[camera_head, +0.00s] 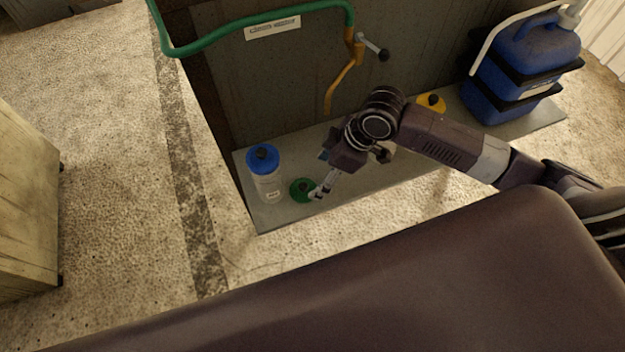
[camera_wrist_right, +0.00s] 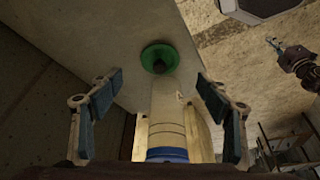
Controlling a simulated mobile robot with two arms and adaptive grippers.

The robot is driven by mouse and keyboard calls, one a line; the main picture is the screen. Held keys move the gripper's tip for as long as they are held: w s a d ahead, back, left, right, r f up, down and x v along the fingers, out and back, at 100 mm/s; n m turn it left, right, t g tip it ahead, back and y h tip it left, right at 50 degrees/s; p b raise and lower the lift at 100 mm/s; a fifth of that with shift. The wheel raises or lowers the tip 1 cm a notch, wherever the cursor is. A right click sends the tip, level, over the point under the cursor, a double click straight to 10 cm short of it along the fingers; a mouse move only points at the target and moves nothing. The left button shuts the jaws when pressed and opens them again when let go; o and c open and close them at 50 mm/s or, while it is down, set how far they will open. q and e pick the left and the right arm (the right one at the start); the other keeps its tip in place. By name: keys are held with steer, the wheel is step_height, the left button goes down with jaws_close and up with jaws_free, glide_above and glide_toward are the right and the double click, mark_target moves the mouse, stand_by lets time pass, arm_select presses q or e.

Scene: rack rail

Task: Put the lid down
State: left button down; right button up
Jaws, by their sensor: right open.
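A round green lid (camera_head: 301,189) with a dark knob lies on the grey board (camera_head: 284,215), just right of a pale bottle with a blue cap (camera_head: 263,158). My right gripper (camera_head: 322,190) is beside the lid, low over the board. In the right wrist view the green lid (camera_wrist_right: 159,57) shows beyond the fingertips, with nothing held between them. There the right gripper's fingers (camera_wrist_right: 158,88) are wide apart. A pale bottle body (camera_wrist_right: 167,112) with a blue part shows between and beyond the fingers.
A green hose (camera_head: 255,37) with an orange fitting (camera_head: 347,72) hangs on the dark wall above. A yellow cap (camera_head: 431,102) shows behind my right arm. A blue jug (camera_head: 520,70) stands at the right end. A cabinet (camera_head: 28,195) is at the left.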

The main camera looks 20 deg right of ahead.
steer(key=shift+v, duration=1.9)
